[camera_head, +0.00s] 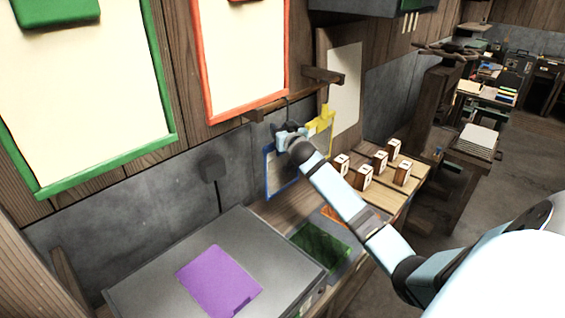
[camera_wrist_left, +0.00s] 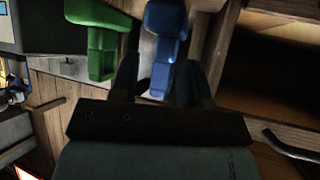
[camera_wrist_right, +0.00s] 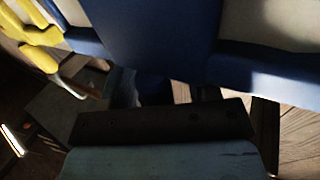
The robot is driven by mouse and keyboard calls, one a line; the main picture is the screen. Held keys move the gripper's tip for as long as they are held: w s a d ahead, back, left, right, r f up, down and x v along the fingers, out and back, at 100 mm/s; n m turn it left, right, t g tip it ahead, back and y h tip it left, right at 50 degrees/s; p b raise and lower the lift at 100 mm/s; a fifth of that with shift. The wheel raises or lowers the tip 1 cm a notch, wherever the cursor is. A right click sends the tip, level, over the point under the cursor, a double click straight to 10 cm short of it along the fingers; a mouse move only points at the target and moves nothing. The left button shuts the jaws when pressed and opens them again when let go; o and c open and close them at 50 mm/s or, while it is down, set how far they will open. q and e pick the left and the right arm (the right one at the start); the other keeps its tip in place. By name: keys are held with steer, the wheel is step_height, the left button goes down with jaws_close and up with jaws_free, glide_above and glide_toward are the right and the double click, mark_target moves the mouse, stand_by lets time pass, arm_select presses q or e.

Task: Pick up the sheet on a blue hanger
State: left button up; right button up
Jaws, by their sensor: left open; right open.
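The sheet (camera_head: 281,166) on a blue hanger hangs on the wall; its blue left edge (camera_head: 267,173) shows beside my right gripper (camera_head: 286,134). My right gripper is open at the upper part of this hanger and hides much of it. In the right wrist view the blue hanger (camera_wrist_right: 155,40) is large and close, with a blue part between the open fingers (camera_wrist_right: 172,92); I cannot tell if they touch it. In the left wrist view my left gripper (camera_wrist_left: 158,85) is open, with a blue handle-like piece (camera_wrist_left: 165,50) between or just beyond its fingers.
A yellow hanger (camera_head: 327,122) hangs close to the right; it also shows in the right wrist view (camera_wrist_right: 35,40). A green piece (camera_wrist_left: 98,40) is beside the blue one in the left wrist view. Below are a purple sheet (camera_head: 218,280), a green tray (camera_head: 320,248) and several wooden blocks (camera_head: 364,177).

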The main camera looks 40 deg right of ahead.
steer(key=shift+r, duration=0.15)
steer(key=shift+c, duration=0.7)
jaws_close()
